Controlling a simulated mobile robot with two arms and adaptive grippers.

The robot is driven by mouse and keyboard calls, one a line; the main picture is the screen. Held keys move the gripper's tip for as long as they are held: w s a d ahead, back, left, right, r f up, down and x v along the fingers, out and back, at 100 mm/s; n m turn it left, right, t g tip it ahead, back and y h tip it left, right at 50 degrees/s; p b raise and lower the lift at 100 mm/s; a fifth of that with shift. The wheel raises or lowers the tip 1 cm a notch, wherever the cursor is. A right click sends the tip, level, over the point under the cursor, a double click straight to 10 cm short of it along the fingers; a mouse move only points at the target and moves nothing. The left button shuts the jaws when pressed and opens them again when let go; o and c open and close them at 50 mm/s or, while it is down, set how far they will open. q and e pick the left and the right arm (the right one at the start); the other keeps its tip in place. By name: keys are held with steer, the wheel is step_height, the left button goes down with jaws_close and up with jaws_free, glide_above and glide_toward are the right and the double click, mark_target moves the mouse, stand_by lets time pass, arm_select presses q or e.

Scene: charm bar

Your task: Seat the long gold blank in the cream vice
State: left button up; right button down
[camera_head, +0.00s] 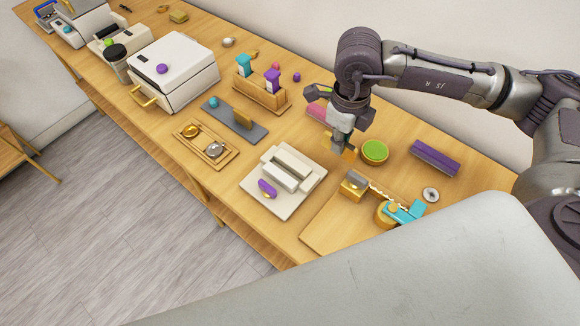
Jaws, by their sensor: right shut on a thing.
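The cream vice (301,160) sits on the bench at centre, with two raised jaws, a slot between them and a purple knob (267,188) at its front. My right gripper (342,146) points down behind and to the right of the vice. It is shut on a gold piece, the long gold blank (349,154), of which only a small part shows beside the fingers. The gripper hides the rest of it. The blank is apart from the vice. My left gripper is out of view.
A gold block with a chain and turquoise clamp (405,212) stands on a wooden board (325,228) right of the vice. A green-topped round pad (374,151) and purple bar (435,158) lie behind. A wooden tray (189,147) and grey stand (254,133) lie left.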

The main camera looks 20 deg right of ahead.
steer(key=shift+a, duration=0.1)
steer(key=s+a+r+n, duration=0.1)
steer(key=a+n, duration=0.2)
steer(key=n, duration=1.2)
steer(key=s+a+r+n, duration=0.1)
steer(key=s+a+n, duration=0.1)
steer(key=n, duration=1.3)
steer(key=shift+s+a+r, duration=0.25)
steer(key=shift+a+r, duration=0.1)
steer(key=shift+a, duration=0.35)
steer(key=shift+d, duration=0.1)
